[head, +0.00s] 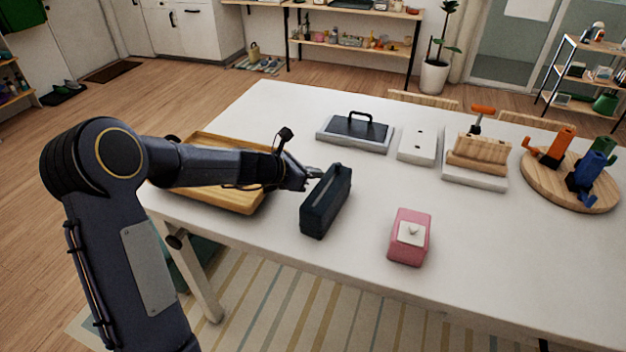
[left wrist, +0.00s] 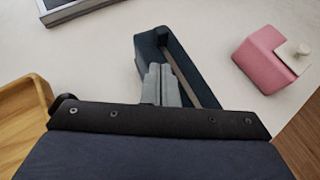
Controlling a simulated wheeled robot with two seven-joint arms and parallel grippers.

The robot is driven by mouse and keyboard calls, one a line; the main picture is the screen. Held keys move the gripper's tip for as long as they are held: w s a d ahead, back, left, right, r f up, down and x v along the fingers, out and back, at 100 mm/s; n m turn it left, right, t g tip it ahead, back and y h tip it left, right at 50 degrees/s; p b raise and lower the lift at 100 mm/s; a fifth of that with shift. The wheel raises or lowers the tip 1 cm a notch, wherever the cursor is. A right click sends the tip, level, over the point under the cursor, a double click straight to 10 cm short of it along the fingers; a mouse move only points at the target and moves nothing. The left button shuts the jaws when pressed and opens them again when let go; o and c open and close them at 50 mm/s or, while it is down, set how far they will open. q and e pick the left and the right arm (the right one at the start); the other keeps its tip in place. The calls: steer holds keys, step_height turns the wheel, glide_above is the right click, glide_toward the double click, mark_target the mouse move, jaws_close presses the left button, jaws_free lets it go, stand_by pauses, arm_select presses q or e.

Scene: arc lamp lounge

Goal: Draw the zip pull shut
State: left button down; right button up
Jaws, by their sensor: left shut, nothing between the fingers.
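A dark blue zip pouch (head: 326,203) stands upright on the white table, in front of my left arm's reach. My left gripper (head: 314,173) is at the pouch's left side near its top, with its fingers together and nothing between them. In the left wrist view the closed fingers (left wrist: 160,72) overlap the pouch (left wrist: 150,45) and hide part of its top. A pale line runs along the pouch's top there. The zip pull is too small or hidden to make out. My right gripper is not in view.
A wooden tray (head: 219,204) lies under my left forearm. A pink box (head: 409,249) stands right of the pouch. Behind are a grey board with a handle (head: 357,129), a white plate (head: 417,146), a wooden block rack (head: 478,152) and a round board (head: 543,182).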

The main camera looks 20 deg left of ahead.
arm_select(q)
steer(key=v, duration=1)
steer(key=shift+s+a+b, duration=0.2)
steer(key=shift+b, duration=0.15)
steer(key=shift+s+r, duration=0.1)
steer(key=s+d+r+m+g+y, duration=0.1)
steer(key=s+d+m+g, duration=0.15)
steer(key=s+m, duration=0.8)
steer(key=s+d+r+m+g, duration=0.15)
steer(key=s+d+m, duration=0.25)
steer(key=s+m, duration=0.65)
steer(key=s+a+f+m+y, duration=0.1)
steer(key=s+f+m+y, duration=0.1)
steer(key=s+m, duration=0.3)
steer(key=s+f, duration=0.1)
steer(key=s, duration=0.3)
steer(key=shift+s+f+m+y, duration=0.25)
steer(key=shift+f+m+y, duration=0.05)
steer(key=shift+m, duration=0.1)
